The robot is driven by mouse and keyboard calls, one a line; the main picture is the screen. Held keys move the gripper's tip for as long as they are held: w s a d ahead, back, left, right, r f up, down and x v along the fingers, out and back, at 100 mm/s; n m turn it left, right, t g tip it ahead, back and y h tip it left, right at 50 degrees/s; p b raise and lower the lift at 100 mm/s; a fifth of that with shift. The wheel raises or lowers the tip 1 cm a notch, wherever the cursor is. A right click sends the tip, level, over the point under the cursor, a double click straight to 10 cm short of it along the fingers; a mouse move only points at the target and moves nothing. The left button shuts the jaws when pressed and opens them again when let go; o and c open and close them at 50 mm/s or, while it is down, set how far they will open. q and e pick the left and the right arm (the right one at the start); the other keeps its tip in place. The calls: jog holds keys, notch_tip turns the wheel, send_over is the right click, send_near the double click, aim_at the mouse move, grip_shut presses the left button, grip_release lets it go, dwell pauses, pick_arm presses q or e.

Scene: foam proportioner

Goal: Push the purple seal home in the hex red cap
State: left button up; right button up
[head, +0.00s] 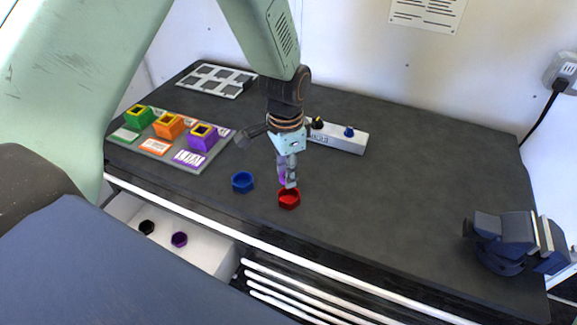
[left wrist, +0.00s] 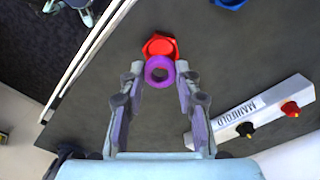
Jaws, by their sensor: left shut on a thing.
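The hex red cap (head: 289,199) sits open side up on the dark bench in the head view, and it shows at the top middle of the left wrist view (left wrist: 160,43). My left gripper (head: 288,180) points down just above and behind the cap. In the left wrist view its fingertips (left wrist: 160,72) are shut on the purple seal (left wrist: 159,84), a ring. The seal overlaps the near edge of the cap in that view; I cannot tell whether they touch. In the head view the seal (head: 283,178) is mostly hidden by the fingers. My right gripper is not in view.
A hex blue cap (head: 242,182) sits left of the red cap. A white manifold block (head: 340,138) stands behind. Green, orange and purple bins stand on a grey tray (head: 188,167). An open drawer (head: 206,246) holds black and purple pieces. A vise (head: 505,240) is at right; bench between is clear.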

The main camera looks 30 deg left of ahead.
pick_arm(q)
jog(key=shift+f+b, duration=0.35)
jog(key=shift+f, duration=0.25)
jog(key=shift+w+d+f+b, duration=0.15)
jog(key=shift+w+f+b, duration=0.05)
jog(key=shift+f+b, duration=0.35)
jog(key=shift+w+d+f+b, duration=0.15)
jog(key=shift+f+b, duration=0.25)
jog(key=shift+f, duration=0.25)
jog(key=shift+a+f+b, duration=0.15)
jog(key=shift+f+b, duration=0.15)
jog(key=shift+f, duration=0.35)
jog(key=shift+s+f, duration=0.25)
jog(key=shift+w+f, duration=0.1)
jog(key=shift+w, duration=0.15)
jog(key=shift+s, duration=0.25)
jog(key=shift+w, duration=0.15)
